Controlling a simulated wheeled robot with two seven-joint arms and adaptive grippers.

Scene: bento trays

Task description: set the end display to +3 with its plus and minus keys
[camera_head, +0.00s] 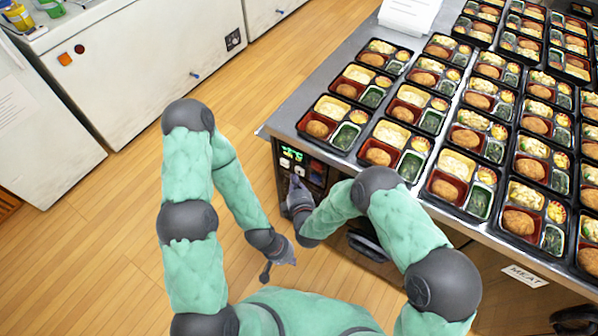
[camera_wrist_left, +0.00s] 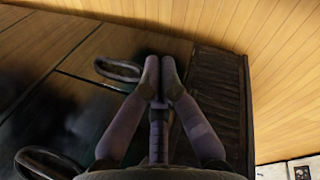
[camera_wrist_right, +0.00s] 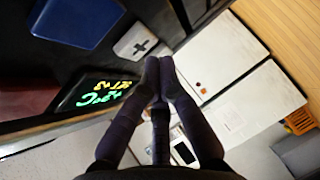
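The end display (camera_head: 292,153) is lit on the table's end panel in the head view. In the right wrist view the display (camera_wrist_right: 105,95) is tilted, with a green line that looks like +2°C and a yellow line that seems to end in +3; the small text is hard to read. The white plus key (camera_wrist_right: 135,42) shows beside it; I cannot identify the minus key. My right gripper (camera_head: 293,181) is shut and empty just below the panel; its tips (camera_wrist_right: 160,75) appear apart from the plus key. My left gripper (camera_head: 266,274) is shut, empty and low, away from the panel.
Packed bento trays (camera_head: 396,137) cover the steel table (camera_head: 272,131). A blue part (camera_wrist_right: 78,20) lies beside the plus key. Dark handles (camera_wrist_left: 118,69) and a ribbed vent (camera_wrist_left: 215,90) show near my left gripper. White cabinets (camera_head: 140,65) stand across the open wooden floor.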

